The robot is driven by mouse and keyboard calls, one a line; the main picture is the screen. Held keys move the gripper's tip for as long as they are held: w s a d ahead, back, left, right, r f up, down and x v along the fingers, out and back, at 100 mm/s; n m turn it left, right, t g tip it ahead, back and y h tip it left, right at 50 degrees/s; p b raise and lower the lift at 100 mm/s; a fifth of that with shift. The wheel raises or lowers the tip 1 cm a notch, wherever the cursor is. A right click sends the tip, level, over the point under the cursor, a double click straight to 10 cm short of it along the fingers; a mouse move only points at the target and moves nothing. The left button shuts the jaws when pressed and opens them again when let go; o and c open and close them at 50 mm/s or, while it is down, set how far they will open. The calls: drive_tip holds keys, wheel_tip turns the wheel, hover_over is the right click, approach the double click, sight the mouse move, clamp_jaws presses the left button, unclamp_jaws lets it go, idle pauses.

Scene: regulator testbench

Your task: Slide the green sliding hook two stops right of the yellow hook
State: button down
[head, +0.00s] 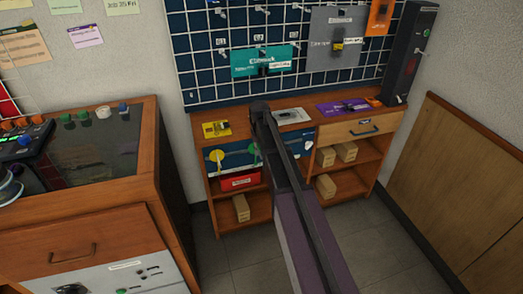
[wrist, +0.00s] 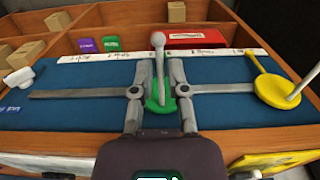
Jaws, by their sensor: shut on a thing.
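The green sliding hook (wrist: 158,104) sits on a grey horizontal rail (wrist: 75,94) across a blue panel in the wrist view. A grey ball-ended stem (wrist: 158,50) rises from it. My gripper (wrist: 160,90) is shut on the green hook, with one finger on each side. The fingers hide part of its base. The yellow hook (wrist: 275,90) is at the right end of the rail in the wrist view. In the head view the yellow hook (head: 217,155) is at the left of the panel, and my arm covers the panel's middle.
A white strip with small labels (wrist: 85,57) runs along the rail. A white hook (wrist: 18,78) is at the left of the wrist view. A red box (head: 240,182) and wooden blocks (head: 346,151) lie on shelves. A grid board (head: 210,70) stands behind the bench top.

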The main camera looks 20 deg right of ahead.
drive_tip(key=c, duration=0.6)
unclamp_jaws()
drive_tip(key=shift+d, duration=0.2)
drive_tip(key=shift+c, duration=0.2)
drive_tip(key=shift+s, duration=0.15)
